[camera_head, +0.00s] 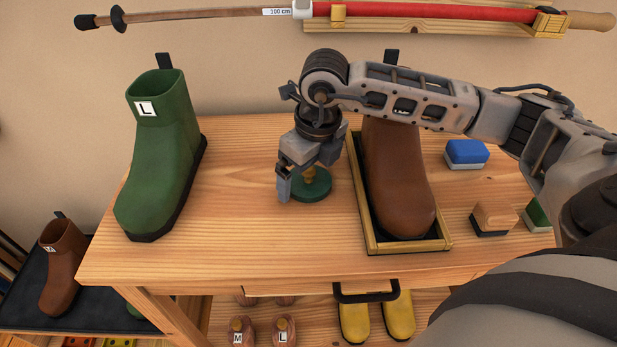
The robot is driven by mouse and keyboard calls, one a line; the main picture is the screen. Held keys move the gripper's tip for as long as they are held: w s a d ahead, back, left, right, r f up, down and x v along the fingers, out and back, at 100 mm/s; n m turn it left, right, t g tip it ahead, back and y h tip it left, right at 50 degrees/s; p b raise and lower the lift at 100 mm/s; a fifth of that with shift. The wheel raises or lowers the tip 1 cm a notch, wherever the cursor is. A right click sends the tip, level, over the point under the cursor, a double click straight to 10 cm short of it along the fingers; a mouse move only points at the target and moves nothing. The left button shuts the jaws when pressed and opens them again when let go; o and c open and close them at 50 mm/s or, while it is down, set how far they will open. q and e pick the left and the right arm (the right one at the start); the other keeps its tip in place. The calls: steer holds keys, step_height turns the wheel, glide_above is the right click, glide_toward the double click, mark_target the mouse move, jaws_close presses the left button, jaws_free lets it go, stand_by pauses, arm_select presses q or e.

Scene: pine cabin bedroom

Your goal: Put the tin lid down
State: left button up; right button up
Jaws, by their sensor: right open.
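The tin lid (313,190) is a dark green disc with a brass knob. It appears to lie flat on the wooden table, between the green boot and the brown boot. My right gripper (300,176) is directly above it, pointing down, with its jaws open around or beside the knob. The gripper partly hides the knob and the back of the lid, so I cannot tell whether a finger touches it. My left gripper is not in view.
A green boot marked L (160,165) stands at the table's left. A brown boot (400,185) stands in a wooden tray (408,246), under my right arm. A blue-topped block (466,152) and brushes (494,217) lie at right. The table's front middle is clear.

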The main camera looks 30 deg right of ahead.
mark_target(322, 193)
steer(key=c, duration=1.1)
steer(key=shift+r, duration=0.15)
steer(key=shift+r, duration=0.2)
step_height(322, 193, up, 2)
steer(key=shift+r, duration=0.1)
steer(key=s+r, duration=1)
steer(key=s, duration=0.4)
arm_select(q)
steer(key=p, duration=0.2)
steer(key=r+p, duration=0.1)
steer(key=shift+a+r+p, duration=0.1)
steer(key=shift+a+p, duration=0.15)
steer(key=shift+p, duration=0.15)
arm_select(e)
steer(key=w+a+f+n+g, duration=0.1)
steer(key=w+a+f+n, duration=0.1)
steer(key=n, duration=0.9)
steer(key=w+a+f+n+g, duration=0.1)
steer(key=w+n, duration=0.4)
steer(key=n, duration=0.6)
steer(key=w+a+f+n+g, duration=0.1)
steer(key=w+a+f+n, duration=0.2)
steer(key=n, duration=0.8)
steer(key=shift+w+a+f+g, duration=0.2)
steer(key=shift+w+a+g, duration=0.1)
steer(key=shift+w+a, duration=0.2)
